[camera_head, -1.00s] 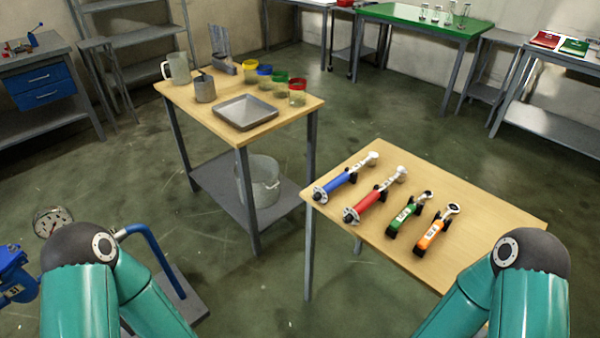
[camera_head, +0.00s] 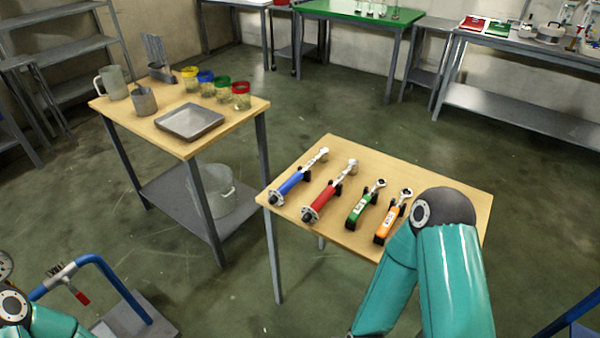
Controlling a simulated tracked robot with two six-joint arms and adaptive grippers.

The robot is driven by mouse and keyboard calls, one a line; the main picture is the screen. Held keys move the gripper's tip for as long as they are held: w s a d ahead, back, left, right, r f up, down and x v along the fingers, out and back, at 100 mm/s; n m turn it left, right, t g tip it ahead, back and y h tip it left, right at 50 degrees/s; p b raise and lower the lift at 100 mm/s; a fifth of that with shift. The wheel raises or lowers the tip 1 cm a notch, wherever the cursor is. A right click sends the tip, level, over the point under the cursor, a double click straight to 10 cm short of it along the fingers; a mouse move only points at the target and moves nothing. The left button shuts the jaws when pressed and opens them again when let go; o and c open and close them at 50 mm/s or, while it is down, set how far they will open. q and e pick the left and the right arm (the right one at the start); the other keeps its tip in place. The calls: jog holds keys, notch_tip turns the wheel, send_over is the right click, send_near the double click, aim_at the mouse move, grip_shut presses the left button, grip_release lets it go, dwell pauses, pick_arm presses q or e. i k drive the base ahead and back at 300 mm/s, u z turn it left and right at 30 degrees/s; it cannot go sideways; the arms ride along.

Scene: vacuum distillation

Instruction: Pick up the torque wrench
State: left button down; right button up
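Several wrench-like tools lie side by side on the near wooden table (camera_head: 440,180). They are a long blue-handled tool (camera_head: 291,182), a long red-handled tool (camera_head: 322,200), a shorter green-handled tool (camera_head: 358,211) and a shorter orange-handled tool (camera_head: 388,224). Which of them is the torque wrench I cannot tell from labels, which are too small to read. My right arm stands in front of the table's right part, with its gripper out of view. My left arm shows only at the lower left corner, with its gripper also out of view.
A second wooden table at left holds a metal tray (camera_head: 190,122), a pitcher (camera_head: 112,82), a metal cup (camera_head: 143,101) and several coloured-lid jars. A pot (camera_head: 213,190) sits on its lower shelf. A blue-handled cart (camera_head: 110,284) stands lower left. Floor between the tables is clear.

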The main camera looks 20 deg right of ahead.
aim_at(324, 155)
jog(key=u, duration=0.35)
jog(key=i, duration=1)
jog(key=z, duration=0.45)
